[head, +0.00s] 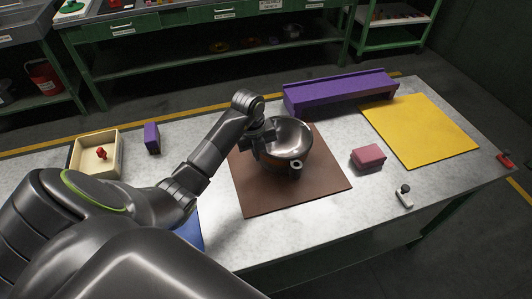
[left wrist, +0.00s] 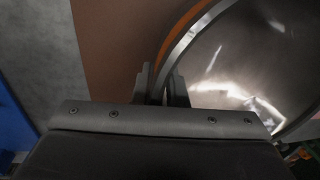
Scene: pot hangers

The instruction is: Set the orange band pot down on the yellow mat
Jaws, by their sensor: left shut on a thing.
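The steel pot (head: 290,137) is over the brown mat (head: 250,192) in the middle of the table. In the left wrist view its orange band (left wrist: 186,22) shows along the outside of the pot's rim (left wrist: 240,70). My left gripper (head: 262,141) is shut on the pot's rim at its left side; its fingers (left wrist: 163,88) straddle the wall. I cannot tell whether the pot touches the brown mat. The yellow mat (head: 420,128) lies bare at the right of the table. My right gripper is not in view.
A purple rail-like block (head: 338,93) stands behind the pot. A pink block (head: 368,157) and a small white-and-black item (head: 404,196) lie between the pot and the table's front right. A beige tray (head: 77,157) and a purple block (head: 152,138) are at left.

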